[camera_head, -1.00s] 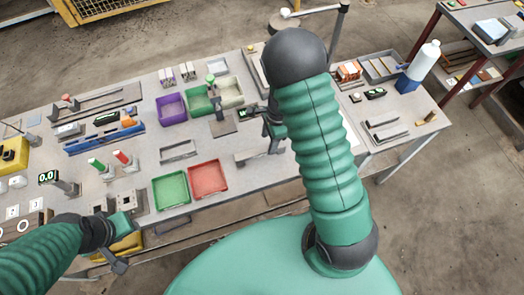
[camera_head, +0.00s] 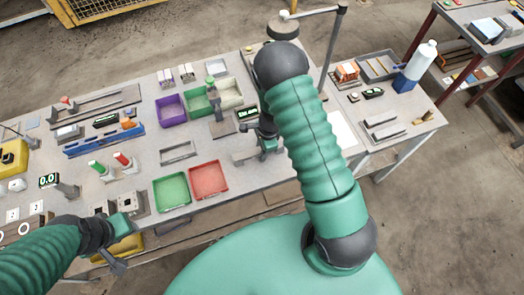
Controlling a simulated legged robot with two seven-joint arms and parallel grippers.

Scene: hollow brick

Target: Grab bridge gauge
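My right gripper (camera_head: 266,148) points down over the middle of the bench, partly hidden by my own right arm. Its fingertips are close to a low grey metal piece (camera_head: 244,156); I cannot tell whether they touch it. A small dark device with a lit green display (camera_head: 247,112) lies just behind the gripper. I cannot tell for sure which piece is the bridge gauge. My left gripper (camera_head: 122,246) hangs at the bench's front edge at the left, away from these pieces. The finger gap of both grippers is too small to judge.
A green tray (camera_head: 171,191) and a red tray (camera_head: 208,180) lie at the front. Purple (camera_head: 171,109), green and pale bins stand behind. A thin upright post (camera_head: 330,55) rises behind my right arm. A white bottle (camera_head: 422,60) stands at the right.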

